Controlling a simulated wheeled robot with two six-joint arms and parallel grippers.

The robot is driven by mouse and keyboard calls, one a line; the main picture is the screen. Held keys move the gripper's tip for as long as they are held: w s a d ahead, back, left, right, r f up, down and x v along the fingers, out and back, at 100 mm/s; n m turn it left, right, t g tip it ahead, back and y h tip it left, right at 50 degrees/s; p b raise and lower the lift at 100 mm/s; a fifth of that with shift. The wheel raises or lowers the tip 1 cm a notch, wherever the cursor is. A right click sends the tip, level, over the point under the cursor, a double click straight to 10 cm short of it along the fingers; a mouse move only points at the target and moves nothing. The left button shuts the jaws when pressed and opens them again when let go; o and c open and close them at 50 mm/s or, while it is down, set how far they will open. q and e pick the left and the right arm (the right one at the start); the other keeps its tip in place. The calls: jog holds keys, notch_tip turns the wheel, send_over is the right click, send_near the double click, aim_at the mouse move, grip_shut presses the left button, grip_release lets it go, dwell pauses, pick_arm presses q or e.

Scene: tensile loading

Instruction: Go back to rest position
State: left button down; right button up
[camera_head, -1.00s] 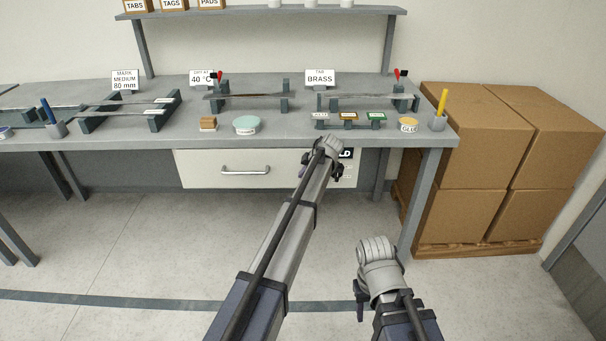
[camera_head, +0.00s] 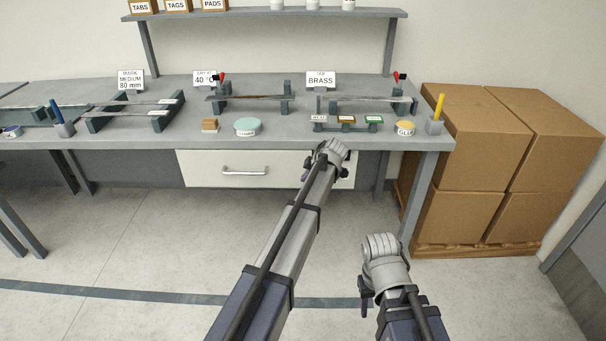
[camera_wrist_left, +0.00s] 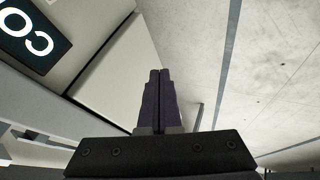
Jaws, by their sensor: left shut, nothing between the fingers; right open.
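My left arm reaches up from the bottom of the head view, and its gripper (camera_head: 325,160) is at the front edge of the bench, before the drawer front. In the left wrist view the two dark fingers (camera_wrist_left: 160,98) lie together, shut with nothing between them. My right gripper (camera_head: 370,290) is lower and further right, over the floor in front of the bench. It is open, seen from behind, and its fingertips are mostly hidden by the wrist. No object shows in it.
The grey bench (camera_head: 280,140) holds racks with metal strips, a teal round pad (camera_head: 247,126), a glue pot (camera_head: 405,128) and pen holders. A white drawer (camera_head: 215,170) is under it. Cardboard boxes (camera_head: 465,165) stand on a pallet at the right. The floor in front is clear.

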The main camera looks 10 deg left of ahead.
pick_arm(q)
jog(key=p+v, duration=0.3)
jog(key=v, duration=0.2)
jog(key=shift+s+d+r, duration=0.1)
jog(key=shift+s+r, duration=0.05)
jog(key=shift+r, duration=0.05)
jog(key=s+d+r+m+g+h+p, duration=0.1)
jog(key=s+d+r+m+p, duration=0.1)
jog(key=s+d+m+p, duration=0.2)
jog(key=s+d+r+m+g+h+p, duration=0.2)
jog(key=s+m, duration=0.9)
jog(key=s, duration=1)
jog(key=s+d+r+m+g+h+p, duration=0.1)
jog(key=s+d+r+m+p, duration=0.2)
jog(key=s, duration=1)
jog(key=d+m+p, duration=0.3)
jog(key=m, duration=0.2)
jog(key=shift+s+d+r+g+h, duration=0.2)
jog(key=shift+d+g+h, duration=0.1)
jog(key=shift+d+g, duration=0.1)
